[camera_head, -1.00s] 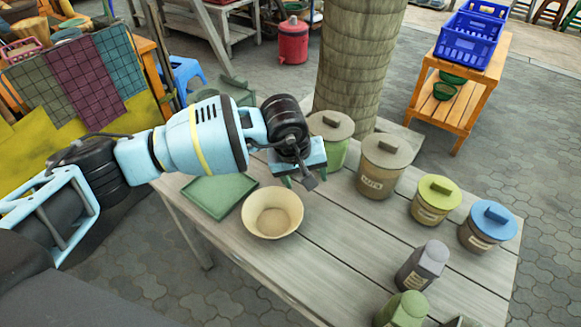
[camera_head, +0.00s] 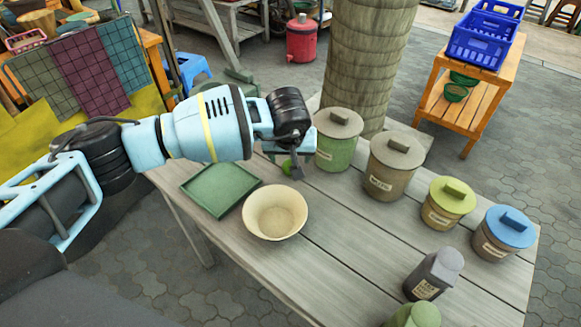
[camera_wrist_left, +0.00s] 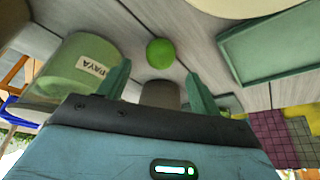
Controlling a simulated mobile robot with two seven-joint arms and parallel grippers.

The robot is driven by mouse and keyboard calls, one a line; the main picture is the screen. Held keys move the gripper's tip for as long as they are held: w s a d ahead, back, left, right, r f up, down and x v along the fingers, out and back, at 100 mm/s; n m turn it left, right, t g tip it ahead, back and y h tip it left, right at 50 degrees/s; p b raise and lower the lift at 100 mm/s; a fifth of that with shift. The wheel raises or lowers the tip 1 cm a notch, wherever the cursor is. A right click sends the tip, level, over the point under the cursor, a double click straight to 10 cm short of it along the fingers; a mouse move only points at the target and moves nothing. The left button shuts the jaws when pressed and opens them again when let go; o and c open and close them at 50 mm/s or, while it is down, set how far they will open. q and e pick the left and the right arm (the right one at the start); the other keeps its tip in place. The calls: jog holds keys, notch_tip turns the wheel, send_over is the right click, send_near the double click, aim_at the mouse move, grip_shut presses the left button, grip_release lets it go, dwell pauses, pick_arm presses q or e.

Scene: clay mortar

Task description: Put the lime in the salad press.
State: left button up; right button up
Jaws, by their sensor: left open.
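In the left wrist view the lime (camera_wrist_left: 160,52) shows whole, beyond the gap between my two green fingertips. My right gripper is not in view.
A green tray (camera_head: 206,205) lies left of the bowl. A green lidded jar (camera_head: 338,158) stands close right of my left gripper, with several more jars farther right. A thick trunk (camera_head: 368,60) rises behind the table (camera_head: 330,262). Bare planks lie right of the bowl.

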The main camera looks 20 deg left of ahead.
aim_at(290, 162)
pick_arm(q)
jog(key=x, duration=0.4)
jog(key=shift+w+f, duration=0.1)
jog(key=shift+f, duration=0.15)
jog(key=c, duration=1.1)
jog(key=shift+r, duration=5)
jog(key=shift+c, duration=0.2)
